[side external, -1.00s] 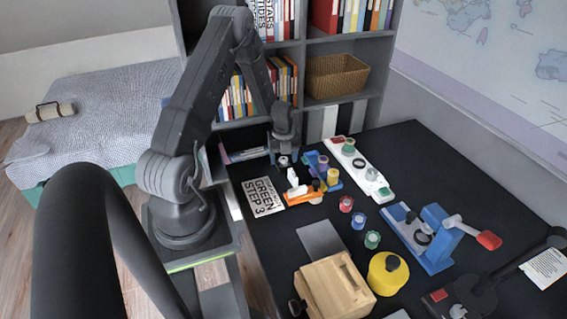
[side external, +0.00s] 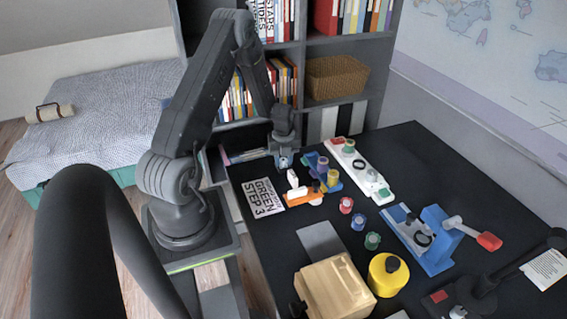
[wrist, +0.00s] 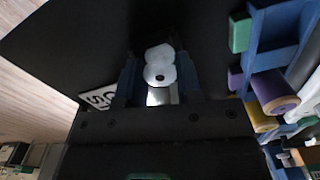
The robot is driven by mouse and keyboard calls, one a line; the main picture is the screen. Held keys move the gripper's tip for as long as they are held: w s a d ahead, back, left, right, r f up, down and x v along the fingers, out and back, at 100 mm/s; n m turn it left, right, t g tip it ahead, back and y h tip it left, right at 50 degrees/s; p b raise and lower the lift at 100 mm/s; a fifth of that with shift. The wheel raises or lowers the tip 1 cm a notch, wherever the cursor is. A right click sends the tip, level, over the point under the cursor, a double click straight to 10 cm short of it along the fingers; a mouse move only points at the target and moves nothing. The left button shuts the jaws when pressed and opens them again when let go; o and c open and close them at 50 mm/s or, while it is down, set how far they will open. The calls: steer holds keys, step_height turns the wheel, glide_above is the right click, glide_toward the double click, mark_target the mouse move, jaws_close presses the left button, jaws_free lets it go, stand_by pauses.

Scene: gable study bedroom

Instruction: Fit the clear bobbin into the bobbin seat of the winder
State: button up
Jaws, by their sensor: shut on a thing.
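My gripper (side external: 285,163) is at the far left end of the black desk, just behind the orange-based fixture. In the wrist view my gripper (wrist: 158,76) is shut on a pale, round piece with a dark central hole, which I take to be the clear bobbin (wrist: 160,52). In the side view the bobbin is too small to make out. A long white unit (side external: 362,170) with red and green parts and a blue unit (side external: 437,256) with a red-tipped lever stand on the desk. I cannot tell for sure which is the winder. The orange fixture (side external: 306,196) carries a white upright part.
A blue rack (side external: 333,183) with purple and yellow spools stands close to my gripper's right. Red, blue and green bobbins (side external: 372,240) stand mid-desk.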

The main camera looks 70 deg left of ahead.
steer(key=shift+r, duration=0.5)
steer(key=r, duration=0.2)
steer(key=s+r, duration=0.1)
steer(key=shift+a+r, duration=0.2)
steer(key=shift+r, duration=0.2)
steer(key=s+a+r, duration=0.4)
steer(key=s+r, duration=0.2)
steer(key=s, duration=0.4)
glide_above(359, 166)
step_height(359, 166, down, 5)
steer(key=shift+s+a+r, duration=0.1)
steer(key=shift+a, duration=0.05)
steer(key=shift+f, duration=2.05)
